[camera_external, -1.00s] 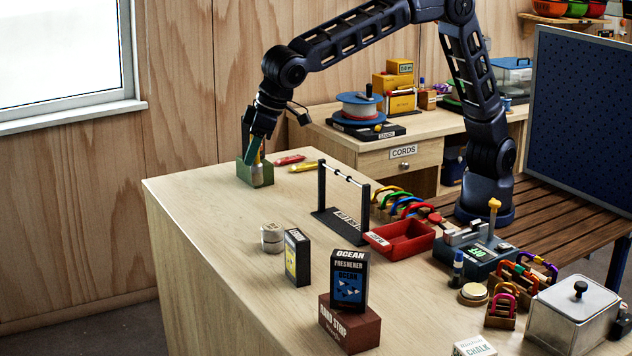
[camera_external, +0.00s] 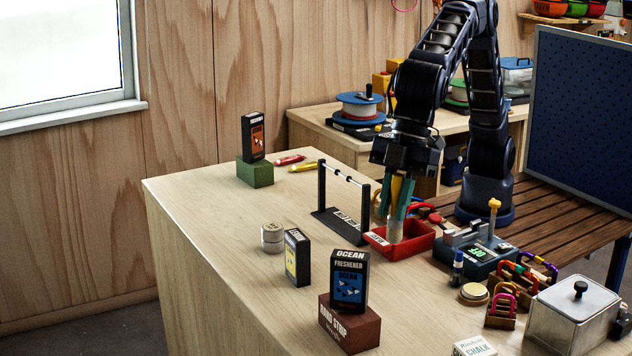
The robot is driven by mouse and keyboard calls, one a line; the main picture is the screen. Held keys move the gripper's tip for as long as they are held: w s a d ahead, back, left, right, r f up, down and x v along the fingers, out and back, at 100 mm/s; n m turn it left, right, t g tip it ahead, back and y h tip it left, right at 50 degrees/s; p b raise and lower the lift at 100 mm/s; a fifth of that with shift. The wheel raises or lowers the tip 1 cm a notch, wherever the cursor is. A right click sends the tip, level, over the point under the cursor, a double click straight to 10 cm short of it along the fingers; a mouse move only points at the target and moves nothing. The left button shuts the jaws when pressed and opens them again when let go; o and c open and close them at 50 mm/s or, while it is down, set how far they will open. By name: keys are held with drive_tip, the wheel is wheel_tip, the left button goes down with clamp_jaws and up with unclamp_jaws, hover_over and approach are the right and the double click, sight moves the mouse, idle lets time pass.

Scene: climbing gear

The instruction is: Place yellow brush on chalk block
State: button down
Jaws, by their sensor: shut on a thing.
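My gripper (camera_external: 397,208) is shut on the yellow brush (camera_external: 396,190), whose yellow part shows between the teal fingers. Its pale lower end points down over the red tray (camera_external: 428,241); I cannot tell whether it touches the tray. The white chalk block (camera_external: 474,347) lies at the bottom edge of the picture, cut off by the frame, well in front of my gripper and to its right.
A black bar stand (camera_external: 340,215) is left of the tray. A grey device (camera_external: 478,258), carabiner racks (camera_external: 502,305) and a metal tin (camera_external: 575,315) are at right. Boxes stand on a brown block (camera_external: 350,328) and a green block (camera_external: 255,173).

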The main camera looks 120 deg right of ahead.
drive_tip(key=s+a+r+n+y, duration=0.1)
drive_tip(key=s+a+n, duration=0.1)
drive_tip(key=s+a, duration=0.45)
drive_tip(key=s+a+r+n+y, duration=0.1)
drive_tip(key=s+a+n, duration=0.15)
drive_tip(key=a, duration=0.65)
hover_over(476, 349)
drive_tip(key=shift+g, duration=0.3)
wheel_tip(476, 349, down, 20)
drive_tip(key=shift+f, duration=0.1)
drive_tip(key=shift+f, duration=0.15)
drive_tip(key=c, duration=1.3)
unclamp_jaws()
drive_tip(key=shift+w, duration=0.1)
drive_tip(key=v, duration=1.2)
drive_tip(key=shift+a+r, duration=0.2)
